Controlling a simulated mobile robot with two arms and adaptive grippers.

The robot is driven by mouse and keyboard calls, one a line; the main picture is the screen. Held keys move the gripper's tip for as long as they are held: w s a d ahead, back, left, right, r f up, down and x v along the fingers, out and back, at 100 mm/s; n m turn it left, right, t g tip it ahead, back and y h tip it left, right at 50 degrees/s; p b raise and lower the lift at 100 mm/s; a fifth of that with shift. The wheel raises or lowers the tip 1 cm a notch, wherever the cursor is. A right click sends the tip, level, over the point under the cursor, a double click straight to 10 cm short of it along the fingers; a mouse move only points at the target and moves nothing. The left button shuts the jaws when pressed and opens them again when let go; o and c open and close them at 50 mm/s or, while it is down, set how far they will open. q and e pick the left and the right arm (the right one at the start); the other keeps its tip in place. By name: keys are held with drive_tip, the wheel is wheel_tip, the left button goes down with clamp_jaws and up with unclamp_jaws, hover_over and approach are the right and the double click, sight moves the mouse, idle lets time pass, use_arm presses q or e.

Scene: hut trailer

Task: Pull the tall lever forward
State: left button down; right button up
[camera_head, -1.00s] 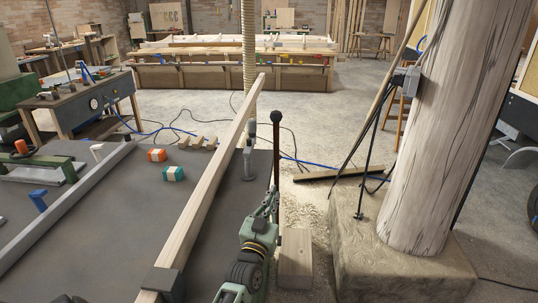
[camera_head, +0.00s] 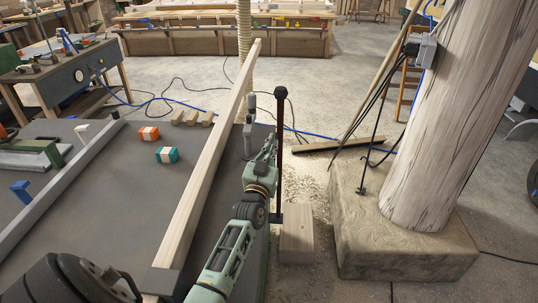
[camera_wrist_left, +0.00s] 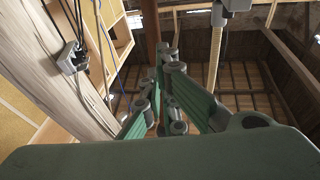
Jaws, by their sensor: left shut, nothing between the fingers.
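The tall lever (camera_head: 279,155) is a thin, upright dark rod with a round black knob on top, at the right edge of the grey table in the head view. My left gripper (camera_head: 268,146) is beside the rod, just left of it and below the knob. Its fingers are shut and empty. In the left wrist view the closed fingers (camera_wrist_left: 165,92) overlap the lower part of a brown upright rod (camera_wrist_left: 150,25), which looks like the lever. I cannot tell whether they touch it. My right gripper is not in view.
A long wooden beam (camera_head: 205,175) lies across the grey table (camera_head: 105,215), left of my arm. A grey upright handle (camera_head: 248,130) stands close left of the gripper. A thick wooden post (camera_head: 440,130) on a stone-like block (camera_head: 400,255) stands to the right. Sawdust-covered floor lies between.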

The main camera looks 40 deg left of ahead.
use_arm(q)
drive_tip(key=x, duration=0.2)
drive_tip(key=shift+w+a, duration=0.15)
drive_tip(key=shift+w, duration=0.2)
drive_tip(key=w+a+r+g+b, duration=0.2)
drive_tip(key=w+a, duration=0.5)
drive_tip(key=w, duration=0.5)
drive_tip(key=shift+w+a+r+n+h+b, duration=0.3)
drive_tip(key=shift+r+h+b, duration=0.15)
drive_tip(key=shift+b, duration=0.25)
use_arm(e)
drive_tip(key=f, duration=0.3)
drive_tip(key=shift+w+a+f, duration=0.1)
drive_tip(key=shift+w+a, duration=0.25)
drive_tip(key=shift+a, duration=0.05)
use_arm(q)
drive_tip(key=shift+s, duration=0.1)
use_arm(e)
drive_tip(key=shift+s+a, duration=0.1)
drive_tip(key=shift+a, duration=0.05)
